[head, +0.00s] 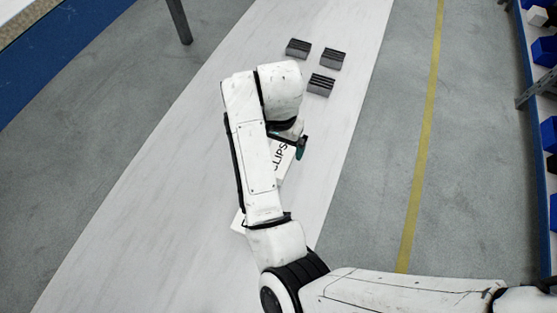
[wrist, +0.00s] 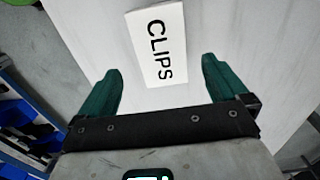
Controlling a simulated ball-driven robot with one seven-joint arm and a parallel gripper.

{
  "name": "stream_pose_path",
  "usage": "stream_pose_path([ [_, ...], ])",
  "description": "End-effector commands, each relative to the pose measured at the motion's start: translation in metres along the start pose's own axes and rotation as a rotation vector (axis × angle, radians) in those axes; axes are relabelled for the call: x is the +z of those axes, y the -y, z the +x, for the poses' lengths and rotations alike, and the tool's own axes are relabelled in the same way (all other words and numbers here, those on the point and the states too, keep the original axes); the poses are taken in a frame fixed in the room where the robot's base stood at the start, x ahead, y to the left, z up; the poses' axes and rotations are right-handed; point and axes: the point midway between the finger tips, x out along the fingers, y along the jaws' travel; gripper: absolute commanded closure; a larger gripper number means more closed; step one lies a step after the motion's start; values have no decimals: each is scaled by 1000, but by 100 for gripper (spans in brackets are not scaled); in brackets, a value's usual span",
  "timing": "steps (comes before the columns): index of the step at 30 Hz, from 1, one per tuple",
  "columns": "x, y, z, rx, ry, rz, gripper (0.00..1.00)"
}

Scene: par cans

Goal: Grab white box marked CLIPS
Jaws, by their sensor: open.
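The white box marked CLIPS (wrist: 159,45) lies on a pale surface, ahead of my gripper in the wrist view. Its black lettering faces the camera, and its far end reaches the top of that view. In the head view the box (head: 283,160) is largely hidden behind my arm, with part of the lettering showing. My gripper (wrist: 160,80) is open, its two green fingers apart on either side of the box's near end, with nothing between them held.
Three dark-topped grey blocks (head: 320,84) sit farther along the pale strip (head: 200,130). Shelving with blue bins (head: 543,52) stands at the right edge. A dark post (head: 179,20) stands at upper left.

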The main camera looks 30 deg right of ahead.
Motion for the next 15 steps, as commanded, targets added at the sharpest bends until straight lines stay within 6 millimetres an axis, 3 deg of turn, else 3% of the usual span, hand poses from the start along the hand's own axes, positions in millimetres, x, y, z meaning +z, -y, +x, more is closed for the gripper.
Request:
stream_pose_path([
  [3,0,-1,19,3,0,-2,0],
  [11,0,0,38,1,-1,-2,0],
  [15,2,2,58,2,-1,-4,0],
])
